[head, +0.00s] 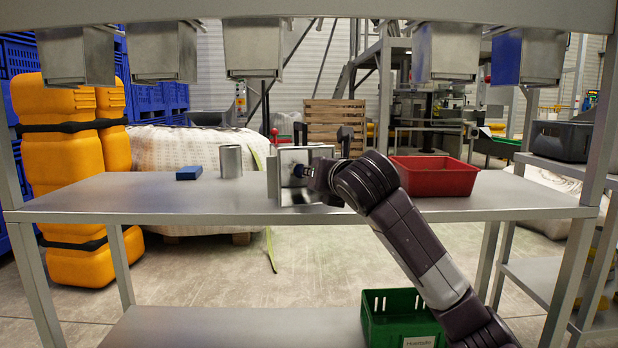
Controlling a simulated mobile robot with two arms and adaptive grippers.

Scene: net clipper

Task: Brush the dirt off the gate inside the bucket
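A square metal bucket (287,158) stands on the grey table, near its middle. My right arm comes in from the lower right, and its dark gripper (308,172) is in front of the bucket, overlapping it in the picture. A small blue part shows at the gripper's tip; I cannot tell whether it is held or part of the gripper. The fingers are too small and covered to read. The gate inside the bucket and any dirt on it cannot be made out. A blue block (189,173) lies on the table to the left. My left gripper is not in view.
A metal cylinder (230,161) stands between the blue block and the bucket. A red tray (434,175) is at the right on the table (120,197). Several metal hoppers (254,46) hang above. A green crate (402,318) sits on the lower shelf. The table's left end is clear.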

